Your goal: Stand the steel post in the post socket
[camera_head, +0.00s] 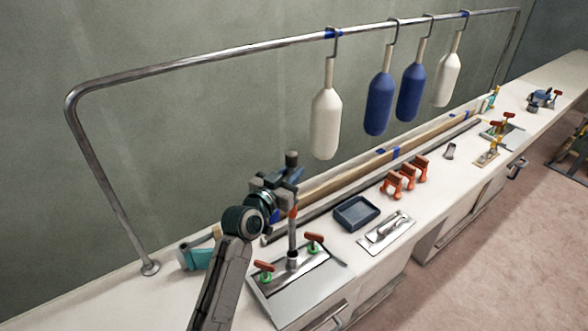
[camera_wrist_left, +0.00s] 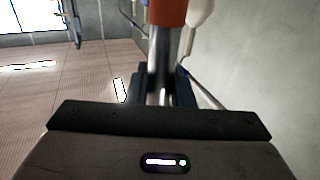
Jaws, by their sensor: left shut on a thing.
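The steel post (camera_head: 292,235) stands upright, with a dark cap on top and an orange band partway down. My left gripper (camera_head: 286,180) is shut on the post near its upper part. In the left wrist view the post (camera_wrist_left: 161,50) runs between the fingers (camera_wrist_left: 160,90), and its orange band shows at the top edge. The post socket (camera_head: 292,262) is a small collar on a metal plate (camera_head: 310,278). The post's lower end meets the collar in the picture; I cannot tell how deep it sits. My right gripper is not in view.
Red-handled clamps (camera_head: 314,239) flank the socket. A dark blue tray (camera_head: 357,212), a plate with a cleat (camera_head: 388,232) and orange brackets (camera_head: 407,180) lie to the right. White and blue fenders (camera_head: 379,103) hang from a rail (camera_head: 220,55) behind.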

